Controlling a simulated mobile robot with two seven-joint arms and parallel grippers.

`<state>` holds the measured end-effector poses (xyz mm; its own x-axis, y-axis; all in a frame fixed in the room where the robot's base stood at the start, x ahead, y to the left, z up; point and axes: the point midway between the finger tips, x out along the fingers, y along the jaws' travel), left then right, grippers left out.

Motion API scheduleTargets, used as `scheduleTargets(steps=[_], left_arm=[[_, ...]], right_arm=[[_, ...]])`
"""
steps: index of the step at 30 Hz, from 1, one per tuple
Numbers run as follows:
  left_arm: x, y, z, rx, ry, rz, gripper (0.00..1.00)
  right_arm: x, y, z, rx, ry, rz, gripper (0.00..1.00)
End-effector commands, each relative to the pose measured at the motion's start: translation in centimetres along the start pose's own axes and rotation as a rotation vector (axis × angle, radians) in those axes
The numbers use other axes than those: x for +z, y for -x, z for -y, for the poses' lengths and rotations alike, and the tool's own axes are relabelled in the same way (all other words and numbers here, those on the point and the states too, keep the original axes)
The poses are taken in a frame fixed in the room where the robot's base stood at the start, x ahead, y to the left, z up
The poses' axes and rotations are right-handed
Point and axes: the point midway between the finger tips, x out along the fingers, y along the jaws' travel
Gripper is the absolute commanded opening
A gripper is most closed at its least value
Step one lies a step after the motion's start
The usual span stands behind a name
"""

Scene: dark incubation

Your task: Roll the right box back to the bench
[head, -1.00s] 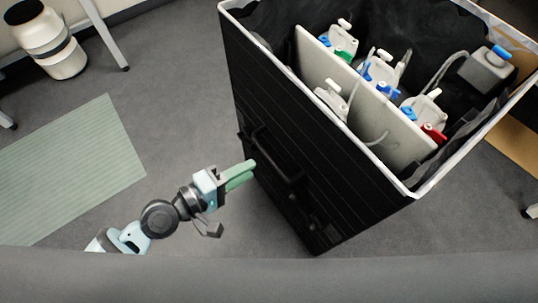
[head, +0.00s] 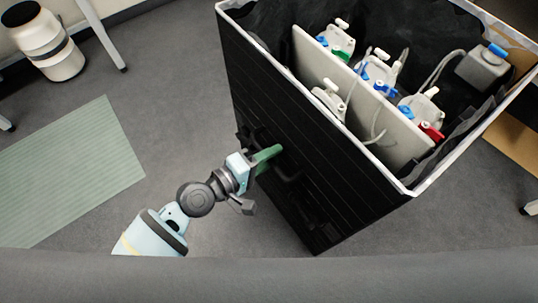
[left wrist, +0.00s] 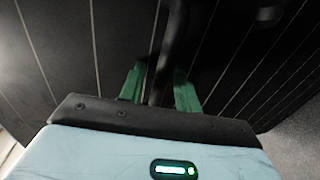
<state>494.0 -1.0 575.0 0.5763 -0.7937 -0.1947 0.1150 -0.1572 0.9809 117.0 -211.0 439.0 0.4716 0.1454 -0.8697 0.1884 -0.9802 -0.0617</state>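A tall black box (head: 345,190) with a pale rim and open top stands right of centre in the head view. A dark bar handle (head: 290,178) is on its near side. My left gripper (head: 269,155) has green fingers and is at this handle. In the left wrist view the handle bar (left wrist: 172,50) runs between the two spread fingers of the left gripper (left wrist: 160,88), with a gap visible; contact is unclear. Only this one box shows, and no bench can be made out for certain. My right gripper is not in view.
Inside the box are a pale divider (head: 347,75), several valved white vessels and a grey block (head: 483,69). A green striped mat (head: 70,170) lies on the left floor. A white drum (head: 42,42) and table leg (head: 101,35) stand upper left. Grey floor (head: 170,90) between is clear.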

Motion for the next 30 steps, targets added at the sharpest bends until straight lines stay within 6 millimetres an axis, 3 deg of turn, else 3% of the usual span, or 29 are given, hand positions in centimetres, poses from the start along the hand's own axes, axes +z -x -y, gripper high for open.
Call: scheduleTargets(steps=[5,13,30], left_arm=[[0.00,0.00,0.01,0.000,0.000,0.000,0.33],[-0.01,0.03,0.02,0.000,0.000,0.000,0.00],[-0.03,-0.49,-0.17,0.002,0.000,-0.002,0.00]], right_arm=[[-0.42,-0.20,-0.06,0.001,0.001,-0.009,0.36],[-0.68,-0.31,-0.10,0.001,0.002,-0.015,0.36],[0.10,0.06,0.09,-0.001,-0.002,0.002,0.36]])
